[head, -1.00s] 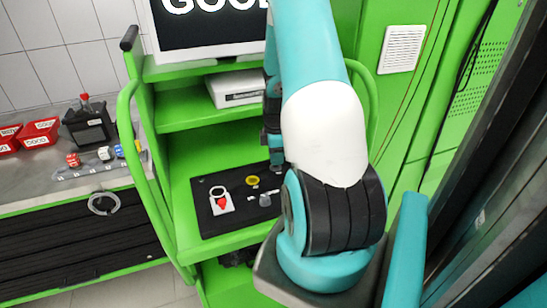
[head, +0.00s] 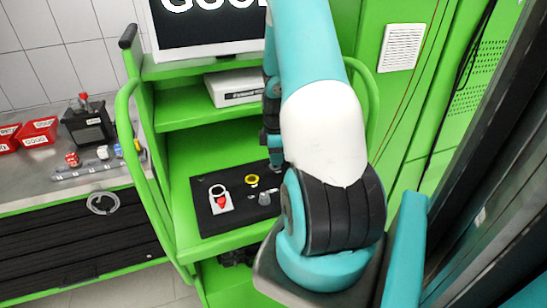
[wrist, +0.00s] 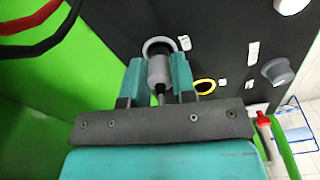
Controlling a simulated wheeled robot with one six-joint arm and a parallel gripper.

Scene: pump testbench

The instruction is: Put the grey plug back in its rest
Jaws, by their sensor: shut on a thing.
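In the wrist view my gripper (wrist: 159,64) has its two teal fingers closed on the grey plug (wrist: 160,72), a short grey cylinder with a thin dark stem towards me. Beyond the plug, a round rest with a pale rim (wrist: 158,43) shows on the black board (wrist: 225,35). The plug's far end overlaps this rim. I cannot tell whether it is inside the opening or just in front of it.
A yellow ring (wrist: 204,86), a grey round knob (wrist: 277,71) and small white labels are on the board. The head view shows the black board (head: 210,228) on a green cart shelf, with a red-and-white tag (head: 221,200). Green shelf sides and posts surround it.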

